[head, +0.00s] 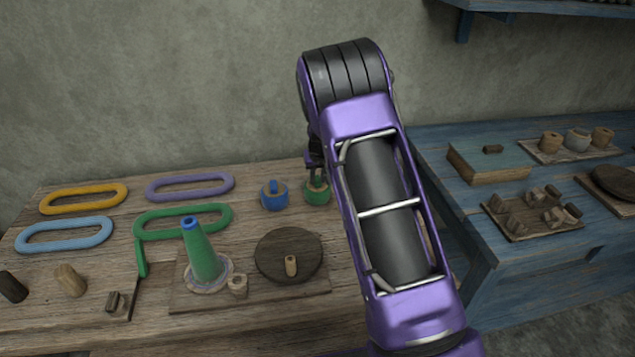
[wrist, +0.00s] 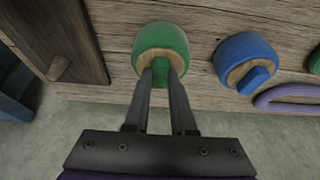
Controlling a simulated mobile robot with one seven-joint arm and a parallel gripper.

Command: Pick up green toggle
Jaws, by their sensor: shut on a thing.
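The green toggle (wrist: 160,66) stands up from the wooden top of a round green-rimmed piece (wrist: 163,41). The green piece also shows in the head view (head: 317,191), on the wooden table near its back edge. My gripper (wrist: 162,72) is shut on the green toggle, with one dark finger on each side. In the head view my gripper (head: 316,179) comes down on the green piece from above, and my purple arm hides the table to its right. The piece appears to rest on the table; I cannot tell any gap beneath it.
A blue round piece with a blue toggle (head: 273,194) stands close by on the left. A dark round disc (head: 288,255) with a peg and a green cone (head: 201,252) stand nearer the front. Coloured loops (head: 190,187) lie to the left. A blue table (head: 476,205) is at right.

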